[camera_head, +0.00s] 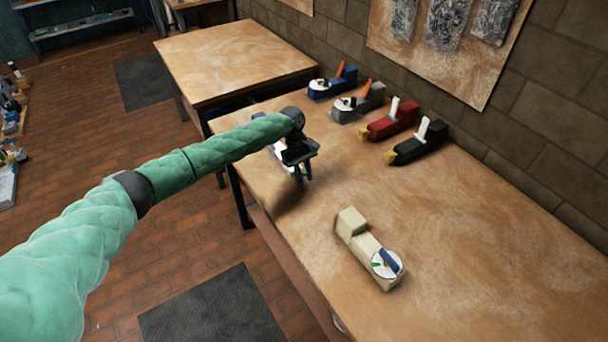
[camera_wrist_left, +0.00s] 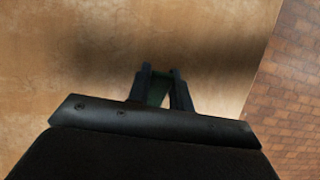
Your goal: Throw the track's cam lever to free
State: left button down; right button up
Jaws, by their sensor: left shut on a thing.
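My left gripper (camera_head: 302,178) hangs over the worktable, fingers pointing down and close together. In the left wrist view its fingers (camera_wrist_left: 160,85) close on a small dark green thing (camera_wrist_left: 157,97), too dark to make out. Several blocky devices stand on the table. The blue one (camera_head: 322,89) and the grey one (camera_head: 350,113) have white discs and raised orange levers. The red one (camera_head: 392,124) and the black one (camera_head: 418,145) have yellow ends and raised white levers. A beige one (camera_head: 362,243) has a disc with a blue bar (camera_head: 388,261). I cannot tell which is the track. My right gripper is out of view.
The worktable (camera_head: 480,240) is bare between my gripper and the beige device. A second table (camera_head: 235,60) stands behind. A brick wall (camera_head: 545,130) with a hung board (camera_head: 440,65) runs along the right. The table's left edge is near my arm.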

aim_at(303, 173)
pick_arm(q)
jog(key=shift+r, duration=0.1)
jog(key=shift+w+a+r+g+h+p, duration=0.1)
jog(key=shift+w+r+g+h+p, duration=0.15)
jog(key=shift+g+h+p, duration=0.25)
jog(key=shift+w+a+r+g+h+p, duration=0.15)
jog(key=shift+g+h, duration=0.15)
jog(key=shift+g, duration=0.2)
jog(key=shift+w+a+r+g+h+p, duration=0.15)
jog(key=shift+g+h, duration=0.15)
jog(key=shift+g, duration=0.2)
jog(key=shift+w+a+g+h, duration=0.1)
jog(key=shift+w+g+h, duration=0.15)
jog(key=shift+g, duration=0.25)
jog(key=shift+w+a+r+g+h+b, duration=0.1)
jog(key=shift+w+a+g+h+b, duration=0.15)
jog(key=shift+g+h, duration=0.25)
jog(key=shift+r+g, duration=0.1)
jog(key=shift+g, duration=0.2)
jog(key=shift+w, duration=0.1)
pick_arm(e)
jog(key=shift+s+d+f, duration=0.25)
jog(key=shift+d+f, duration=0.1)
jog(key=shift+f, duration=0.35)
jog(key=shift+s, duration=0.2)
